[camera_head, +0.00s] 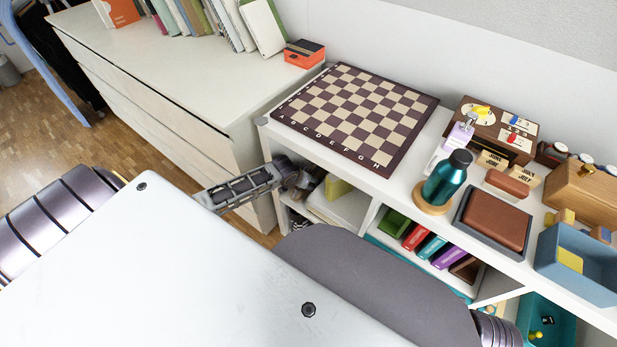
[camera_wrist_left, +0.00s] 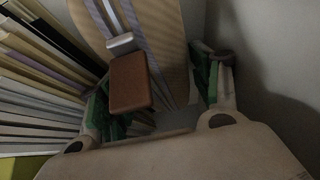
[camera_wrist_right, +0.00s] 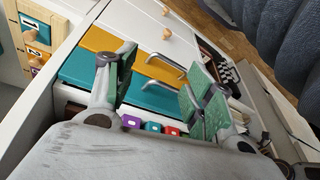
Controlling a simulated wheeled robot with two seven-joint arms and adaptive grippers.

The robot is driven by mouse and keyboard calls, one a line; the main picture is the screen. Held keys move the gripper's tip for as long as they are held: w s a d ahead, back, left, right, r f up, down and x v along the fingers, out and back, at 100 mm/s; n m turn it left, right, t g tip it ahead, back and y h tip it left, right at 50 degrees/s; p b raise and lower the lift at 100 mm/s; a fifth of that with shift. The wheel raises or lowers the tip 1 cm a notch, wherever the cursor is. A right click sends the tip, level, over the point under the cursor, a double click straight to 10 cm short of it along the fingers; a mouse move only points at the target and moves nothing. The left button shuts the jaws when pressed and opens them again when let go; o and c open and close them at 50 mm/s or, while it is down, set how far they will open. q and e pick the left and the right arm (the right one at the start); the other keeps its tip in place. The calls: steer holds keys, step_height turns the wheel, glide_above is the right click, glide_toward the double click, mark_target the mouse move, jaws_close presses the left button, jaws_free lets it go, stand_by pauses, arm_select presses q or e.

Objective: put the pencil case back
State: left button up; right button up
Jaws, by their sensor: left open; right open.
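A tan ribbed case with a lavender zipper strip, which looks like the pencil case (camera_wrist_left: 168,28), stands in the left wrist view. Its metal slider and brown pull tab (camera_wrist_left: 131,82) face me. My left gripper (camera_wrist_left: 158,95) is open, with its green-padded fingers on either side of the view of the case; I cannot tell whether they touch it. In the head view my left gripper (camera_head: 300,180) reaches into the left shelf compartment, where the case cannot be made out. My right gripper (camera_wrist_right: 160,88) is open and empty before teal and orange drawer fronts (camera_wrist_right: 150,65); the head view hides it.
Books (camera_wrist_left: 35,85) crowd the left of the left wrist view, and a wall is on the right. On the white shelf top (camera_head: 395,190) are a chessboard (camera_head: 355,112), a teal bottle (camera_head: 448,180) and a brown case on a dark tray (camera_head: 493,215). A dresser (camera_head: 190,75) stands left.

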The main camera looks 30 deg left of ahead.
arm_select(q)
steer(key=shift+p+v, duration=2.1)
steer(key=shift+v, duration=3.4)
arm_select(e)
step_height(320, 180, down, 6)
steer(key=d+g, duration=0.1)
steer(key=shift+s+f+h, duration=0.2)
steer(key=shift+s+h, duration=0.05)
steer(key=shift+h, duration=0.05)
arm_select(q)
steer(key=shift+w, duration=0.1)
arm_select(e)
steer(key=shift+d, duration=0.1)
